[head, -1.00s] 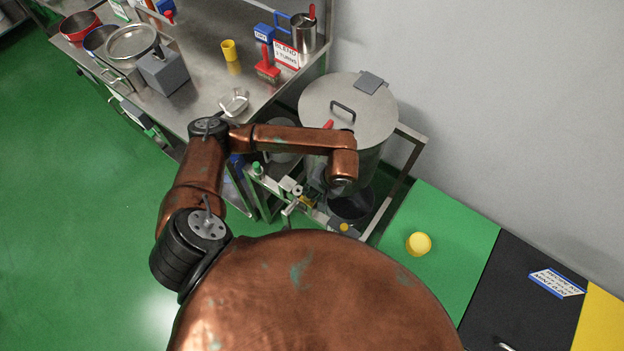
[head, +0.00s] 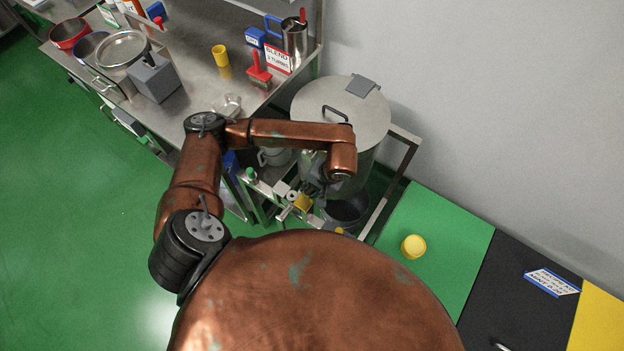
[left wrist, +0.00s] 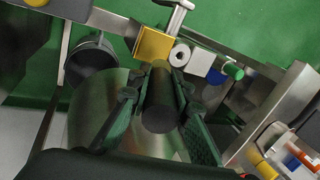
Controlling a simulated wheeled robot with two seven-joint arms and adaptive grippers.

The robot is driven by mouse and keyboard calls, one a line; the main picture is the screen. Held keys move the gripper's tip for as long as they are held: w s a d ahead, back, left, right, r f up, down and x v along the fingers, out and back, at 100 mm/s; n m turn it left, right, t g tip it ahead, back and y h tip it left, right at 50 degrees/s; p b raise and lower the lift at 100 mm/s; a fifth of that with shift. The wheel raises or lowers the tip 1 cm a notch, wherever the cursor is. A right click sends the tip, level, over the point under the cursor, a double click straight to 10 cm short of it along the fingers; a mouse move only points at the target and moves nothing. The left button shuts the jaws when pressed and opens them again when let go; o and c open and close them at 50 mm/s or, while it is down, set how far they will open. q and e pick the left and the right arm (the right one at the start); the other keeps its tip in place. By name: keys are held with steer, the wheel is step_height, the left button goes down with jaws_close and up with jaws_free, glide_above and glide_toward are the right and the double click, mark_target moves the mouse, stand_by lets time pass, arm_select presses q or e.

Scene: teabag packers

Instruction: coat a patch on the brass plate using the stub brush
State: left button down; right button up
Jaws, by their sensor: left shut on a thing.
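The brass plate (head: 303,202) is a small golden square on the metal frame beside the big lidded pot. It shows larger in the left wrist view (left wrist: 153,46). My left gripper (left wrist: 158,97) is shut on a dark, round stub (left wrist: 160,112), apparently the stub brush, seen nearly end-on between the fingers. The stub's far end appears close to the plate's lower edge; I cannot tell whether they touch. In the head view my left gripper (head: 322,186) is mostly hidden under my arm, beside the plate. My right gripper is not in view.
The lidded pot (head: 340,112) stands right behind my left arm. A dark bucket (head: 347,210) sits low in the frame. A red-handled brush (head: 258,72) and a yellow cup (head: 220,55) stand on the steel bench. A yellow ball (head: 413,246) lies on the green mat.

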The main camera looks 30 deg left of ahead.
arm_select(q)
steer(key=shift+s+r, duration=0.1)
steer(key=shift+r, duration=0.5)
steer(key=shift+r+p, duration=0.45)
steer(key=shift+r, duration=0.25)
step_height(320, 180, up, 2)
steer(key=shift+r+p, duration=0.1)
steer(key=shift+p, duration=0.35)
steer(key=shift+r, duration=0.3)
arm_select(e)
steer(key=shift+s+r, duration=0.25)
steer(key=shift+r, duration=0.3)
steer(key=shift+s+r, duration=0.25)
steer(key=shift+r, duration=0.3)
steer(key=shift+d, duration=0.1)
